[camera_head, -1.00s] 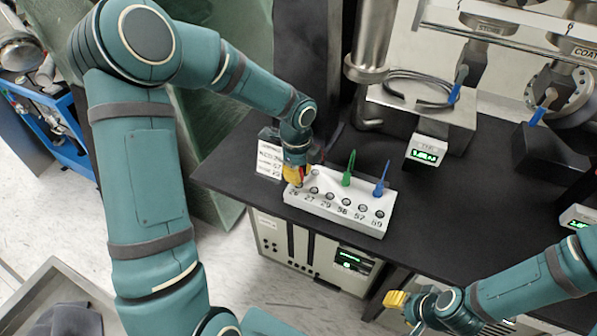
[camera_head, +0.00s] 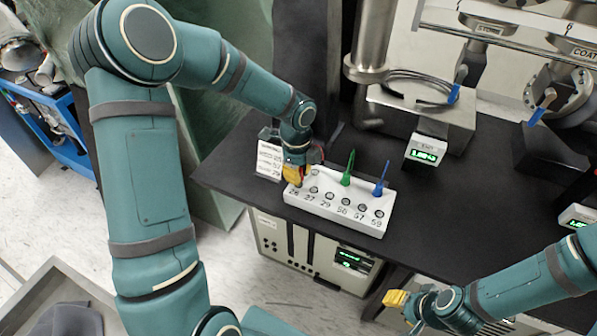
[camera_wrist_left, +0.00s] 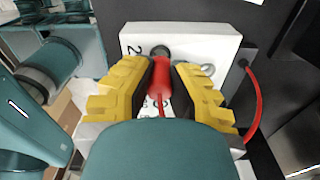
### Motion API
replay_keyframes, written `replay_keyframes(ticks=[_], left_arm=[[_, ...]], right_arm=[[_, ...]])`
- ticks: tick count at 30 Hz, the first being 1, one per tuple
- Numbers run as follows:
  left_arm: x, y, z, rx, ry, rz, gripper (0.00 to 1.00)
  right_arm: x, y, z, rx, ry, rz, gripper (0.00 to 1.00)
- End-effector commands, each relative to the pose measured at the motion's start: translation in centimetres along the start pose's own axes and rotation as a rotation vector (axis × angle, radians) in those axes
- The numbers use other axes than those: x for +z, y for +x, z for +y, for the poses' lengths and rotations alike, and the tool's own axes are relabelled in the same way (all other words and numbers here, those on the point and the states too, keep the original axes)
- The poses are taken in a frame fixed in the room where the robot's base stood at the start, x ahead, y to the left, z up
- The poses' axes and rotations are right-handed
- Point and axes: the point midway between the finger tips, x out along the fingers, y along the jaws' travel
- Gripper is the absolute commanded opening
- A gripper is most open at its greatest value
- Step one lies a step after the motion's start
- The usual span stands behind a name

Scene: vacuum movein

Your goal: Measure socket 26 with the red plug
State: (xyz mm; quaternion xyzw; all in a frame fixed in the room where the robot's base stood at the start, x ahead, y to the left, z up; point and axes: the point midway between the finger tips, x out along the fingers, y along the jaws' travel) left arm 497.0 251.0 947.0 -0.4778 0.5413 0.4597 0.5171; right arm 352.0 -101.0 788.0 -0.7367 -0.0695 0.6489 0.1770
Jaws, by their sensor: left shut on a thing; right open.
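The white socket block (camera_head: 336,208) lies on the black bench, its front sockets labelled 26, 27, 29, 56, 57 and 59. My left gripper (camera_head: 296,174) is over the block's left end, by socket 26. In the left wrist view, my left gripper (camera_wrist_left: 166,85) is shut on the red plug (camera_wrist_left: 162,75). The plug's tip points at a dark socket (camera_wrist_left: 160,51) beside a partly hidden label starting with 2. I cannot tell how deep the tip sits. My right gripper (camera_head: 396,299) is open and empty, in front of the bench at lower right.
A green plug (camera_head: 349,168) and a blue plug (camera_head: 381,178) stand in the block's back row. A red cable (camera_wrist_left: 254,105) curves beside the block. A written card (camera_head: 269,160) stands left of it. A meter with a green display (camera_head: 427,153) stands behind.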

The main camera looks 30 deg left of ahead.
Motion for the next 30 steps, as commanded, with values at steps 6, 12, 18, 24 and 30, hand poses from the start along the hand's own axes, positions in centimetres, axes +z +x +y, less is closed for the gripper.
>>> replay_keyframes(ticks=[6,12,18,24,30], left_arm=[[-0.01,-0.04,0.0,0.0,0.0,0.0,0.0],[0.0,0.01,0.0,0.0,0.0,0.0,0.0],[0.0,0.07,0.0,0.0,0.0,0.0,0.0],[0.01,0.34,0.0,0.0,0.0,0.0,0.0],[0.02,0.61,0.0,0.0,0.0,0.0,0.0]], right_arm=[[-0.02,-0.26,-0.1,0.0,0.0,0.0,0.47],[-0.02,-0.24,-0.09,0.0,0.0,0.0,0.47],[-0.01,-0.19,-0.08,0.0,0.0,0.0,0.47],[0.0,-0.02,-0.01,0.0,0.0,0.0,0.47],[0.02,0.15,0.05,0.0,0.0,0.0,0.47]])
